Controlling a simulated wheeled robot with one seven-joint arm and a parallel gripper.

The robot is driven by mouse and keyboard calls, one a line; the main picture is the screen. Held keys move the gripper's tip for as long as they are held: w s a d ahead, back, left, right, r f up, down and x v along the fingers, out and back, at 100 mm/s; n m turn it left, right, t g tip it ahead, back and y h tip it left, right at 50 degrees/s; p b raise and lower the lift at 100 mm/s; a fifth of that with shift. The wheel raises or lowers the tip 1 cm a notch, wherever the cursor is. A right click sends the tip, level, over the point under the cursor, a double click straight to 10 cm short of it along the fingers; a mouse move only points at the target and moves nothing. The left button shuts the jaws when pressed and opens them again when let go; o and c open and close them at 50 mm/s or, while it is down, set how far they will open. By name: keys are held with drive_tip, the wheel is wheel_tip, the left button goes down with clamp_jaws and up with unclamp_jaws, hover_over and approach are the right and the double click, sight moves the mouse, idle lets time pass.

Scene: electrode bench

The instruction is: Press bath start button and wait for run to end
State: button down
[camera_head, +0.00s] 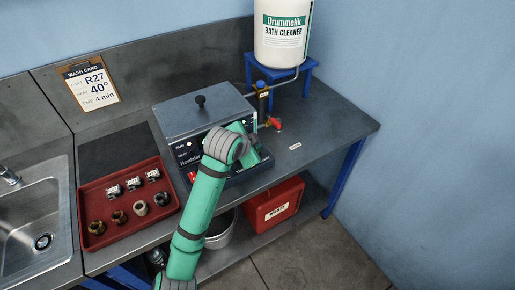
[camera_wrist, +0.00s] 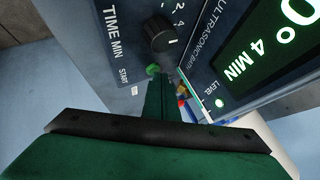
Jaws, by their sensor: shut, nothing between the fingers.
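The ultrasonic bath (camera_head: 190,112) is a grey box with a closed lid and black lid knob. My arm covers much of its front in the head view. In the wrist view its panel shows a black TIME MIN dial (camera_wrist: 158,35), a START label (camera_wrist: 123,75) and a small green button (camera_wrist: 152,71) beside that label. The lit display (camera_wrist: 248,55) reads 4 MIN, with part of a temperature above. My gripper (camera_wrist: 164,82) is shut and empty, its tips right at the green button. I cannot tell whether they touch or press it.
A red tray (camera_head: 91,242) with several small parts lies left of the bath, beside the sink (camera_head: 35,215). A wash card (camera_head: 91,83) leans behind, reading R27, 40° and 4 min. A bath cleaner container (camera_head: 283,45) stands at the back right. A red box (camera_head: 274,205) is below.

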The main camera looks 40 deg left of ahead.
drive_tip(key=shift+r, duration=0.9)
wheel_tip(320, 180, up, 5)
idle(0.6)
idle(0.7)
